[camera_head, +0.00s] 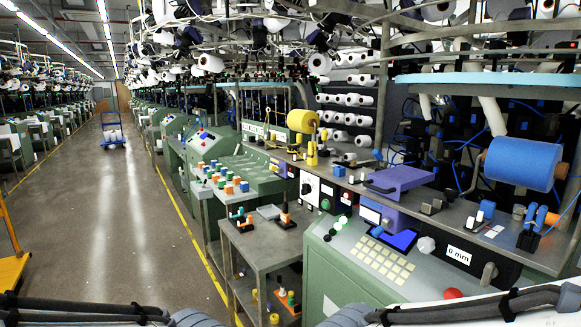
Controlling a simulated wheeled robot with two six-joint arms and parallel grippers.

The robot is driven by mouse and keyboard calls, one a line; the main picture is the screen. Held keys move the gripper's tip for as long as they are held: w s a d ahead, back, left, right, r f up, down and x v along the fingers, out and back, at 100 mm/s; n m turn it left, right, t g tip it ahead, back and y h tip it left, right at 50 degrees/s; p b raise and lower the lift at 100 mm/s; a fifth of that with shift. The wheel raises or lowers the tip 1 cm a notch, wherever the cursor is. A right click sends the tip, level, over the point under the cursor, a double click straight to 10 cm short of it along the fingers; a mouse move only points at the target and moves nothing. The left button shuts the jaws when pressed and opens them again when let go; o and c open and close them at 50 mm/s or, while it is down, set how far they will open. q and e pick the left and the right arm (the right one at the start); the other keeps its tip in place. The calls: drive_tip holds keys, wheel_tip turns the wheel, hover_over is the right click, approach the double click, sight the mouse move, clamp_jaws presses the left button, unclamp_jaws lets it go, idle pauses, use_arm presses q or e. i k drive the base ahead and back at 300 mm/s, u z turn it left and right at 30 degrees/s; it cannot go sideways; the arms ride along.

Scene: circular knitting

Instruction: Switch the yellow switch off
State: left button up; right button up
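A small upright yellow piece (311,155) stands on the machine's grey shelf, below a yellow roll (302,121). It may be the yellow switch, but it is too small to tell, and I cannot read its on or off position. My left arm shows only as dark cabling and grey links at the bottom left. My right arm crosses the bottom right corner in front of the green control panel. Neither gripper shows, and both arms are well apart from the yellow piece.
A green control panel (358,273) with pale keys and a red knob (453,294) stands close in front on the right. A grey trolley (257,256) with small parts stands left of it. A blue roll (522,164) hangs at right.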

sight(281, 169)
drive_tip(key=u, duration=0.2)
drive_tip(key=i, duration=1.95)
drive_tip(key=z, duration=0.35)
